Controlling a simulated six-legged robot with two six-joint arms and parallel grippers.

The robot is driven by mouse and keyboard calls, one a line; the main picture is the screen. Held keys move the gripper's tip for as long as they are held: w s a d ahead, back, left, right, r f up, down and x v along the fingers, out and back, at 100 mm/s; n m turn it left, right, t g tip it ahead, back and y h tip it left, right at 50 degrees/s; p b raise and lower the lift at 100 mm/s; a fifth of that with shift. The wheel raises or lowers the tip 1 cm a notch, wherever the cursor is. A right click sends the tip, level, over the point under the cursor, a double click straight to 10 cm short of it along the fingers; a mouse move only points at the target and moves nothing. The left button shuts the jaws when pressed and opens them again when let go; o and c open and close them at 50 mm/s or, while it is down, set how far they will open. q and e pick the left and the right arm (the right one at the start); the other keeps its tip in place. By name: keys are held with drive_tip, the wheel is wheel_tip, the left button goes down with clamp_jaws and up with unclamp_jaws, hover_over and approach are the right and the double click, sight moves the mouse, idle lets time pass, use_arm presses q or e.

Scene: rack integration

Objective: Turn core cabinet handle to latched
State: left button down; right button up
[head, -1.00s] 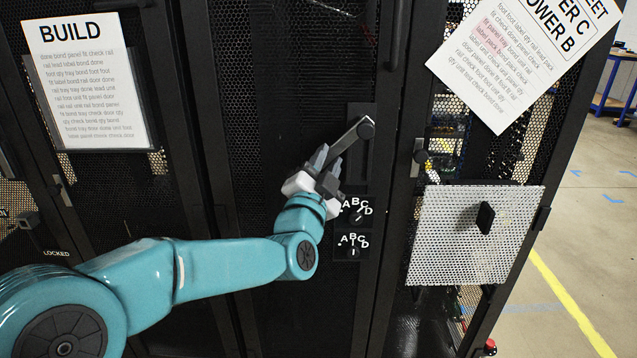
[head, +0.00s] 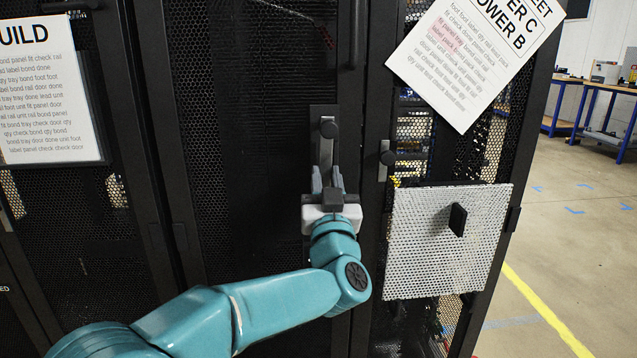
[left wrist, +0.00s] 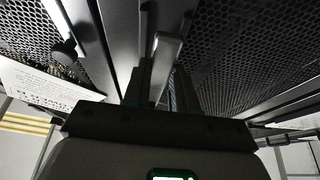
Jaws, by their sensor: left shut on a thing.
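The core cabinet handle (head: 327,152) is a grey lever on a dark plate on the mesh door of the middle cabinet. It hangs straight down from its round pivot, in line with the plate. My left gripper (head: 327,178) is shut on the lower end of the handle. In the left wrist view the handle (left wrist: 165,58) runs up from between the gripper fingers (left wrist: 150,82). The handle's lower tip is hidden by the gripper. My right gripper is not in view.
A second handle (head: 385,160) is on the door to the right. Below it is a perforated panel (head: 420,250) with a black knob. A tilted paper sheet (head: 470,70) and a BUILD sheet (head: 45,100) hang on the doors. Open floor (head: 570,250) lies at the right.

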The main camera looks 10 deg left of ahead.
use_arm(q)
drive_tip(key=shift+d+r+n, duration=0.1)
drive_tip(key=shift+d+n, duration=0.1)
drive_tip(key=shift+n, duration=0.3)
drive_tip(key=c, duration=0.9)
unclamp_jaws()
drive_tip(key=shift+w, duration=0.1)
drive_tip(key=v, duration=1.6)
drive_tip(key=shift+d, duration=0.15)
drive_tip(key=shift+f, duration=0.25)
